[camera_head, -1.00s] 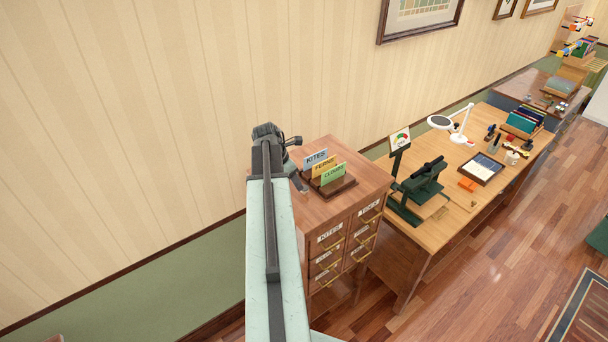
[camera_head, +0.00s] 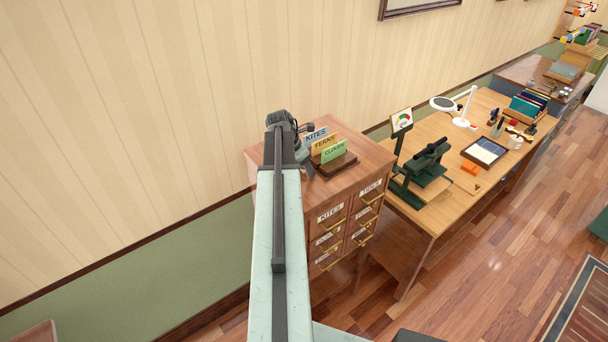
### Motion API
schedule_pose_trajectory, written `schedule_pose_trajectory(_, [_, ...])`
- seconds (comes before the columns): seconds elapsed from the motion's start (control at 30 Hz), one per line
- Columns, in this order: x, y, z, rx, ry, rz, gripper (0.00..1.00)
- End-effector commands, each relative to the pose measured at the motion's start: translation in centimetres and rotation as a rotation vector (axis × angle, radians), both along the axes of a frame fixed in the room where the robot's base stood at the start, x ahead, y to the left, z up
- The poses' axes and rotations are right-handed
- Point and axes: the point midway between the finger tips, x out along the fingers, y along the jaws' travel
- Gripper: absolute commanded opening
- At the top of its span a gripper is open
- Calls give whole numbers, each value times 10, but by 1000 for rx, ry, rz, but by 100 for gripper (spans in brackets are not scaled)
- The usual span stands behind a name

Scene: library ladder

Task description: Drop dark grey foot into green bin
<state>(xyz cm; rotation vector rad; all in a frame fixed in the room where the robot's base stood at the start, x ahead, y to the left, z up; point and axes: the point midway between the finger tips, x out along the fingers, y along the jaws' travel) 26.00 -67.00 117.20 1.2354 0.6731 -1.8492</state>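My gripper (camera_head: 287,127) is at the far end of my pale arm, by the left back side of the wooden card cabinet's top. The arm hides most of it, so its fingers and anything between them cannot be made out. I cannot pick out a dark grey foot in this view. A dark green thing (camera_head: 600,224) is cut off by the right edge, on the floor side; I cannot tell whether it is the green bin.
The card cabinet (camera_head: 333,216) has a holder with label cards (camera_head: 333,152) on top. A wooden desk (camera_head: 440,215) to its right carries a dark green press-like device (camera_head: 421,178), a white lamp (camera_head: 463,108) and a framed tray (camera_head: 485,152). Wooden floor (camera_head: 500,265) is clear in front.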

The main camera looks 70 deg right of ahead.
Motion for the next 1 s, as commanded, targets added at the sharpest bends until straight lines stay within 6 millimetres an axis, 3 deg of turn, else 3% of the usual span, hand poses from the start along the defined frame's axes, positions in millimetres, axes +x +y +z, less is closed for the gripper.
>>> schedule_pose_trajectory(0.13, [0, 0, 2, 0, 0, 0, 55])
schedule_pose_trajectory(0.33, [0, 0, 2, 0, 0, 1, 0])
schedule_pose_trajectory(0.7, [2, 1, 6, 0, 0, 2, 0])
schedule_pose_trajectory(1.0, [8, 4, 44, 0, 0, 12, 0])
